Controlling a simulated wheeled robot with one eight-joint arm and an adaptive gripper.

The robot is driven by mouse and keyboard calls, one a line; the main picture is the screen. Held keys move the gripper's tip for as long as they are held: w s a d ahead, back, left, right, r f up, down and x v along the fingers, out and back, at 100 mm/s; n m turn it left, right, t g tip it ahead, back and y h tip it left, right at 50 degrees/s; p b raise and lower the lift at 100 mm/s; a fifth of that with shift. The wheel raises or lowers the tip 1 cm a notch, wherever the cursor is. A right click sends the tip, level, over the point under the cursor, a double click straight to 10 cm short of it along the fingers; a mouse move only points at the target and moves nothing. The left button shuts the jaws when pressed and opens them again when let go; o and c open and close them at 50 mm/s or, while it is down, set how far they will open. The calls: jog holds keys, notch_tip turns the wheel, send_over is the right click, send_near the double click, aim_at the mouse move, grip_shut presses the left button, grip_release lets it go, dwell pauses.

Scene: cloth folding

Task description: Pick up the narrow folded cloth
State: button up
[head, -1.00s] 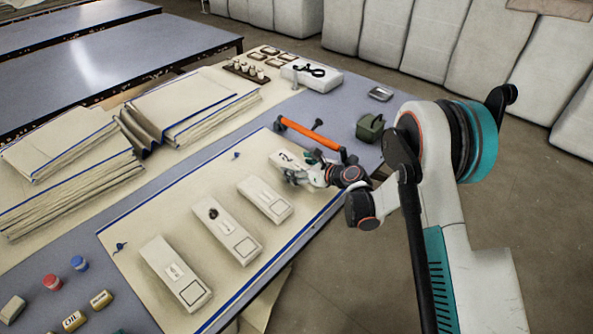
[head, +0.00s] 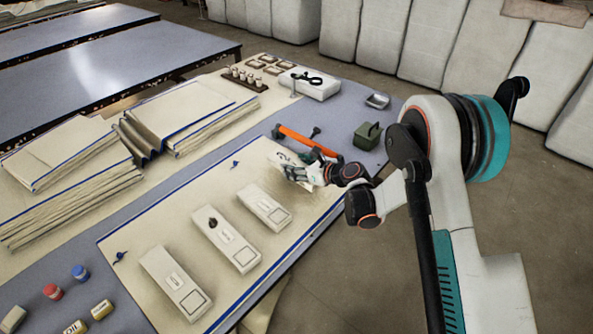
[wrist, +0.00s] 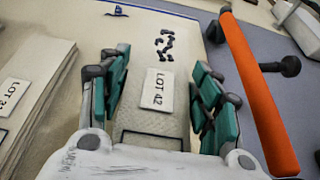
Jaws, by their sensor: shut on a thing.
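A narrow folded cream cloth with a "LOT 42" label and dark marks (wrist: 157,92) lies between the teal finger pads of my gripper (wrist: 162,75) in the wrist view. The gripper is shut on it, one finger at each long side. In the head view the gripper (head: 300,173) is at the far right of the cream mat (head: 150,228), and the fingers and wrist hide most of this cloth (head: 281,158). I cannot tell whether the cloth is clear of the mat.
Three similar narrow folded packets (head: 264,207), (head: 226,238), (head: 175,283) lie nearer on the mat. An orange-handled tool (head: 306,140) lies just beyond the gripper, close to its right finger in the wrist view. A green box (head: 367,136) stands right. Cloth stacks (head: 70,205) fill the left.

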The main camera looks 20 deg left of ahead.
notch_tip(320, 180, up, 16)
jog(key=f+p, duration=0.1)
jog(key=p, duration=0.4)
jog(key=d+r+m+t+h, duration=0.2)
jog(key=d+r, duration=0.1)
jog(key=d, duration=0.9)
jog(key=d+r+m+t+h, duration=0.1)
jog(key=d+r+m+t, duration=0.2)
jog(key=d, duration=0.9)
jog(key=s+d+r+m+h, duration=0.1)
jog(key=s+d, duration=0.2)
jog(key=d, duration=0.3)
jog(key=s+d+r+m+t+h, duration=0.1)
jog(key=s+d+r+m+h, duration=0.1)
jog(key=d, duration=0.5)
jog(key=s+d+r+m+h, duration=0.1)
jog(key=s+d+h, duration=0.1)
jog(key=s+d, duration=0.2)
jog(key=d, duration=0.3)
jog(key=shift+s+r+t, duration=0.25)
jog(key=shift+t, duration=0.15)
jog(key=shift+a, duration=0.1)
